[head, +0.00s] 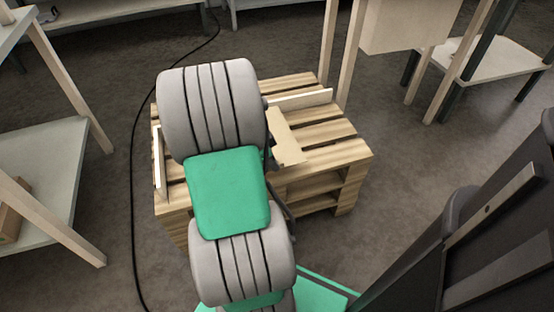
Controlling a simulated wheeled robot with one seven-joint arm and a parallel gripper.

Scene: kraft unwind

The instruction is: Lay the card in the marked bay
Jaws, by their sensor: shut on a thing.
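The card (286,142) is a flat tan piece with a stepped edge, showing just right of my arm above the pallet's slatted top. My gripper (270,153) is almost wholly hidden behind my grey and green arm; only dark bits show at the card's left edge. It is shut on the card. I cannot tell the gap between card and slats. A pale upright strip (302,99) stands at the pallet's back right and another (159,162) at its left side. Any marking of the bay is hidden behind my arm or not clear.
The wooden pallet stack (335,155) stands on a dark floor. A black cable (134,200) runs along the floor to its left. Shelving (45,160) stands at the left, and wooden-legged racks (410,25) at the back right. Floor between them is clear.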

